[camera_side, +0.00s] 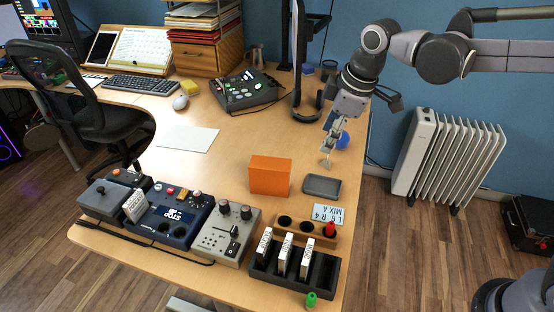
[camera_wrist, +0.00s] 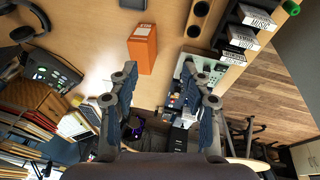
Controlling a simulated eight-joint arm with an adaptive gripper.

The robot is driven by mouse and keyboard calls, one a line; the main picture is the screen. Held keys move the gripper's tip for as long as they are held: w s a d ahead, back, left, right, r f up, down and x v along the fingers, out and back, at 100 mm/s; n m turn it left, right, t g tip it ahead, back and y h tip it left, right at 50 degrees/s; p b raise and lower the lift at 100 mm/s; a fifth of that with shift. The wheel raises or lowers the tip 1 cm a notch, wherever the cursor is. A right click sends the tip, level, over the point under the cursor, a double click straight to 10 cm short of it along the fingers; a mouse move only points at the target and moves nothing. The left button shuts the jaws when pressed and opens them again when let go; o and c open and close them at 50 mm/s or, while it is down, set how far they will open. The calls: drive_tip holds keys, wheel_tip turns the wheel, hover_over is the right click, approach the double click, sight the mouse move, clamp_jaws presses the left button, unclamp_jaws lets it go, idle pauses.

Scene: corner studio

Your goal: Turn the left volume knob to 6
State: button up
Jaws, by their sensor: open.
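A grey mixer box (camera_side: 213,240) stands near the front edge of the desk in the side view. Two dark knobs with reddish caps, one at the picture's left (camera_side: 224,206) and one at its right (camera_side: 246,212), stand on its far part. Their pointers are too small to read. A card (camera_side: 328,214) reads "L 6 R 4 MIX A", upside down in this view. My gripper (camera_side: 328,156) is open and empty above the desk's right side, well away from the mixer. In the wrist view my gripper (camera_wrist: 160,72) shows spread fingers; the mixer (camera_wrist: 207,66) is partly hidden behind the right one.
An orange box (camera_side: 270,175) and a dark grey tray (camera_side: 321,186) lie between my gripper and the mixer. A black rack (camera_side: 296,276) with white cassettes and a wooden holder (camera_side: 312,236) stand right of the mixer. A blue console (camera_side: 172,218) adjoins it at left.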

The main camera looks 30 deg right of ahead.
drive_tip(key=w+a+f+n+g, duration=0.2)
drive_tip(key=w+a+f+n, duration=0.35)
drive_tip(key=a, duration=0.35)
drive_tip(key=n+g+h, duration=0.1)
drive_tip(key=n, duration=0.3)
approach(246, 208)
wheel_tip(246, 208, down, 9)
drive_tip(key=shift+w+r, duration=0.1)
drive_tip(key=shift+w, duration=0.05)
clamp_jaws()
